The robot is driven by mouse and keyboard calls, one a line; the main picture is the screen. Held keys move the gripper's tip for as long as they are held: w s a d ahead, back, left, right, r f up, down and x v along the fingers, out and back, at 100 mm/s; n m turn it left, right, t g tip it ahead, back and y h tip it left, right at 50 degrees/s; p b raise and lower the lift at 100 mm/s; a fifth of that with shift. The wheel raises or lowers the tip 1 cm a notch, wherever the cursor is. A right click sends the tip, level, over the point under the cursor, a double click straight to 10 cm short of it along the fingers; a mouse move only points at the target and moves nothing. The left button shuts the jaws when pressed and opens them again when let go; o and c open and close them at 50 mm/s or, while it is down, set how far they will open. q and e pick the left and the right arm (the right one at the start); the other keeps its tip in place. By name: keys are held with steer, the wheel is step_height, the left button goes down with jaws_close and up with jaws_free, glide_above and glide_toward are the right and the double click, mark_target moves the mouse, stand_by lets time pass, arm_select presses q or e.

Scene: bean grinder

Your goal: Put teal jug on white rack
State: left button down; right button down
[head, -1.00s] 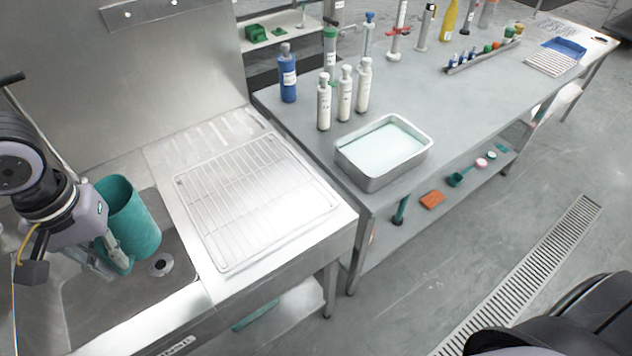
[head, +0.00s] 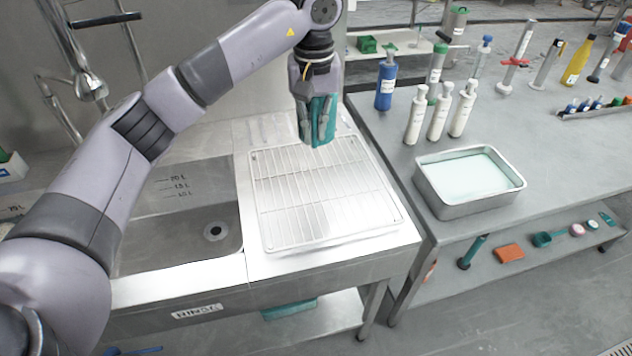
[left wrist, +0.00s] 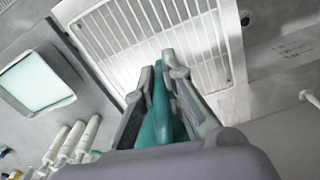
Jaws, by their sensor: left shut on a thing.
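The teal jug (head: 322,112) is held in my left gripper (head: 318,138) over the back part of the white rack (head: 330,215). The gripper is shut on the jug and hides much of it. In the left wrist view the jug (left wrist: 158,120) shows between the fingers (left wrist: 165,75), with the rack (left wrist: 120,42) beyond. I cannot tell whether the jug touches the rack. The rack lies flat on the steel drainboard and is otherwise bare. My right gripper is not in view.
The sink basin (head: 185,225) left of the rack is empty. A metal tray of pale liquid (head: 470,205) stands on the bench to the right. White bottles (head: 439,115) and a blue bottle (head: 386,82) stand near the rack's right side.

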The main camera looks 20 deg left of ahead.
arm_select(q)
step_height(320, 180, down, 14)
steer(key=p, duration=0.3)
steer(key=shift+f, duration=0.45)
steer(key=shift+f, duration=0.1)
steer(key=shift+f, duration=0.15)
steer(key=c, duration=1.7)
jaws_free()
